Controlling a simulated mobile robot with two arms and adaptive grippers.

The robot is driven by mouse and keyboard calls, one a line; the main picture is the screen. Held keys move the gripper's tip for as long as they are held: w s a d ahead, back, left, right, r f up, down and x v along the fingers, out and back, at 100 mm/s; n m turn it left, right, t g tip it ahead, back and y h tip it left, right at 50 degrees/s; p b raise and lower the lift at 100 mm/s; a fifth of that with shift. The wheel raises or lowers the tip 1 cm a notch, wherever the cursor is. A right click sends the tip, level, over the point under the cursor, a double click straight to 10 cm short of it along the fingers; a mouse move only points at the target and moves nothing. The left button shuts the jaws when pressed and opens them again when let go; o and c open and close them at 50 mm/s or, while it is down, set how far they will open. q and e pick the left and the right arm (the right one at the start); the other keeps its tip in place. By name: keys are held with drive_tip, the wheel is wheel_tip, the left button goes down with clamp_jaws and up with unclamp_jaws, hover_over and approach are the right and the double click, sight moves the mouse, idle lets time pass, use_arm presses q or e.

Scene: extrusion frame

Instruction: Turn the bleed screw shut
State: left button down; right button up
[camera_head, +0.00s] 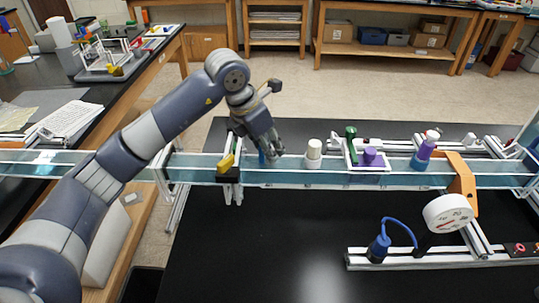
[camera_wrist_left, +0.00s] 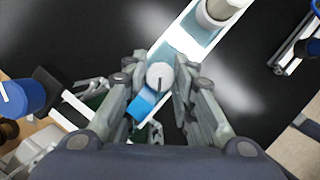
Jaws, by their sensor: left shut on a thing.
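The bleed screw appears to be the round light-grey knob with a dark line across its top (camera_wrist_left: 160,75) in the left wrist view. A blue piece (camera_wrist_left: 143,104) lies beside it on the channel. My left gripper (camera_wrist_left: 156,84) has its fingers on both sides of the knob and is shut on it. In the head view my left gripper (camera_head: 271,154) points down at the clear water channel (camera_head: 290,176). The fingers mostly hide the knob there. My right gripper is not in view.
A black clamp with a yellow lever (camera_head: 226,162) is close on the left. A white gauge (camera_head: 448,213) stands front right.

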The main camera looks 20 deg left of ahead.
use_arm(q)
drive_tip(key=m+g+h+b, duration=0.1)
drive_tip(key=m+b, duration=0.1)
drive_tip(key=m, duration=0.1)
drive_tip(key=shift+w+a+m, duration=0.1)
drive_tip(key=shift+w+m, duration=0.05)
drive_tip(key=shift+m, duration=0.15)
drive_tip(key=shift+m+g+h+b, duration=0.4)
drive_tip(key=shift+m+g+b, duration=0.15)
drive_tip(key=shift+m, duration=1.25)
drive_tip(key=shift+r, duration=0.1)
drive_tip(key=c, duration=1.3)
unclamp_jaws()
drive_tip(key=shift+c, duration=0.2)
drive_tip(key=v, duration=1.2)
drive_tip(key=shift+w, duration=0.2)
